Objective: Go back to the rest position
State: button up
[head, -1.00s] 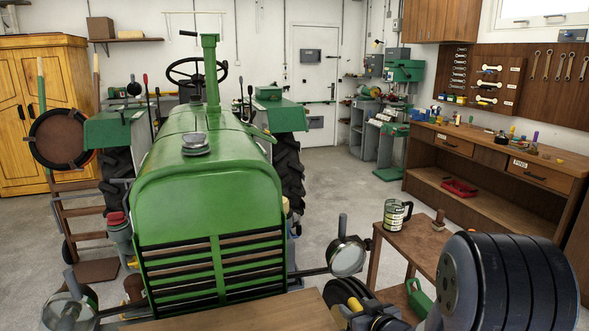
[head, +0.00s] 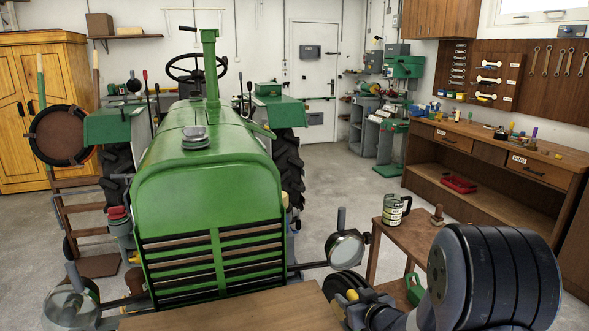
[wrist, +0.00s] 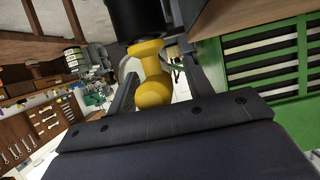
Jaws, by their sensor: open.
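My gripper (wrist: 160,70) shows in the wrist view with its two grey fingers spread apart. A yellow rounded part (wrist: 150,75) appears in the gap between them, below a black cylinder (wrist: 138,15). I cannot tell whether the fingers touch it. In the head view my arm's thick dark link (head: 495,275) fills the lower right, and my gripper end is low in the picture, beside a yellow part (head: 350,295) and partly hidden.
The green tractor (head: 205,185) stands at left centre, its right headlight (head: 345,248) close to my arm. A small wooden table (head: 400,228) with a mug (head: 393,210) is behind my arm. A wooden surface (head: 230,308) lies in front. Open floor (head: 345,170) stretches behind.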

jog(key=shift+r+p, duration=2.9)
jog(key=shift+r, duration=0.5)
